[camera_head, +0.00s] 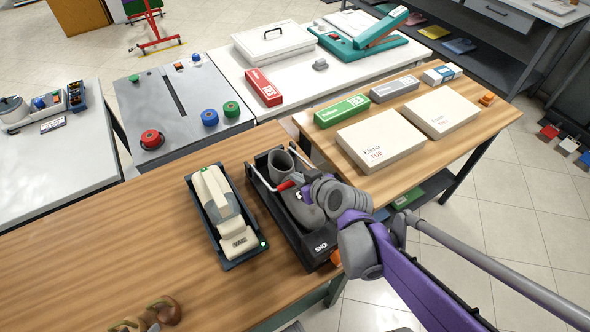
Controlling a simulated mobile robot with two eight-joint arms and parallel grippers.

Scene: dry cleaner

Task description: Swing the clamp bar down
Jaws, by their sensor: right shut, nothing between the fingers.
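A black tray-like shoe fixture (257,196) sits on the wooden table, with a grey boot (281,165) in it. A thin pale metal bar (262,184), which looks like the clamp bar, runs at its far left side, with a red grip (285,186) near the boot's ankle. How far the bar is raised is hard to tell. My right gripper (301,181) is shut and empty, over the boot and close beside the red grip. Contact with the grip cannot be made out. My wrist hides part of the boot and the fixture's right side. My left gripper is out of view.
A cream device on a dark tray (223,216) stands just left of the fixture. Pale boxes (381,140) and a green box (341,110) lie to the right. Brown objects (150,314) lie at the front left. The table's left part is clear.

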